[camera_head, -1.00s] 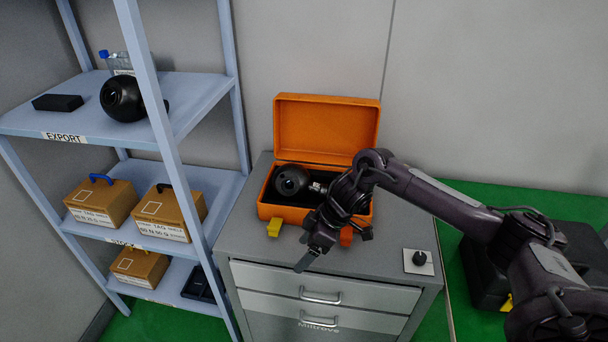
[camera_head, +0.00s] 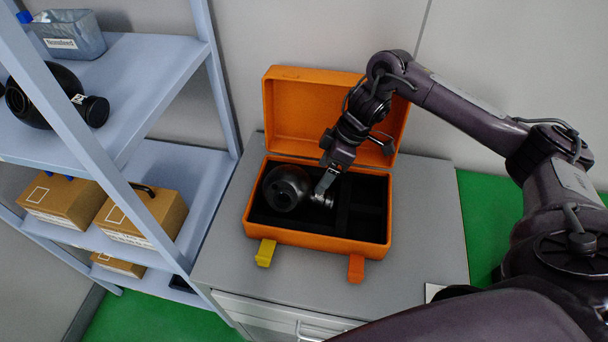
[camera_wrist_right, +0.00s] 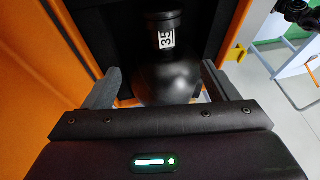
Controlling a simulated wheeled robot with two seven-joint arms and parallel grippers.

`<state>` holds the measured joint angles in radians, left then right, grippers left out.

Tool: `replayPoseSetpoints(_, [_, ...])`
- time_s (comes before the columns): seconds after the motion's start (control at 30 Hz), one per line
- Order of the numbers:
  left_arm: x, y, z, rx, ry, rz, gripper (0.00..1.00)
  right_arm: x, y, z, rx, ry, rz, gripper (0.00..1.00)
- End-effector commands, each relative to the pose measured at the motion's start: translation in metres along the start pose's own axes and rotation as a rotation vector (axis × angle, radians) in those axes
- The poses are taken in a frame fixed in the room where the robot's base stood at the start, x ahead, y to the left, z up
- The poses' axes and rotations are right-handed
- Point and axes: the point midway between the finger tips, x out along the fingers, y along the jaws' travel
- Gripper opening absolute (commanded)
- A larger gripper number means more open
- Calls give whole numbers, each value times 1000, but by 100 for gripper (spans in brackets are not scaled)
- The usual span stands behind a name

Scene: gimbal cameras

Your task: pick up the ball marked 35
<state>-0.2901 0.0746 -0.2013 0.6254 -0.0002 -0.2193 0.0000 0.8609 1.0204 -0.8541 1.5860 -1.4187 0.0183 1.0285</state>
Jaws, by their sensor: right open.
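The ball marked 35 (camera_head: 286,188) is a black sphere with a short capped neck, lying in the left part of the open orange case (camera_head: 318,239). In the right wrist view the white 35 label shows on the neck of the ball (camera_wrist_right: 167,74). My right gripper (camera_head: 326,184) is inside the case at the neck side of the ball. In the right wrist view its open fingers (camera_wrist_right: 160,84) stand on either side of the ball, with gaps showing; contact cannot be told. My left gripper is not in view.
The case stands on a grey cabinet (camera_head: 420,225), its orange lid (camera_head: 300,105) raised behind. A yellow latch (camera_head: 265,252) and an orange latch (camera_head: 356,268) hang at the front. A blue-grey shelf (camera_head: 165,60) on the left holds another black ball (camera_head: 45,98) and several cardboard boxes.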

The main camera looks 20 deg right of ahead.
Motion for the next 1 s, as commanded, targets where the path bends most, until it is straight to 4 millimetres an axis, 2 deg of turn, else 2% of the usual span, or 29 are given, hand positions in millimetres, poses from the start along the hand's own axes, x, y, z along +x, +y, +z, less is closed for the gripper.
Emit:
replayPoseSetpoints(0.27, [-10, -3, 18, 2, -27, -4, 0, 27, -2, 1, 2, -3, -4, 80])
replayPoseSetpoints(0.47, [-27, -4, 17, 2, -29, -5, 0, 53, -7, 5, 3, -4, -4, 80])
replayPoseSetpoints(0.6, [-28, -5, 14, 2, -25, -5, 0, 72, -5, 5, 3, -1, -2, 80])
replayPoseSetpoints(0.87, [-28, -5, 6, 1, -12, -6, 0, 77, -4, 6, 1, -2, 0, 80])
replayPoseSetpoints(0.9, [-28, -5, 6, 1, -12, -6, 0, 77, -4, 6, 1, -2, 0, 79])
replayPoseSetpoints(1.0, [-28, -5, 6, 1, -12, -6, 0, 77, -4, 6, 1, -2, 0, 66])
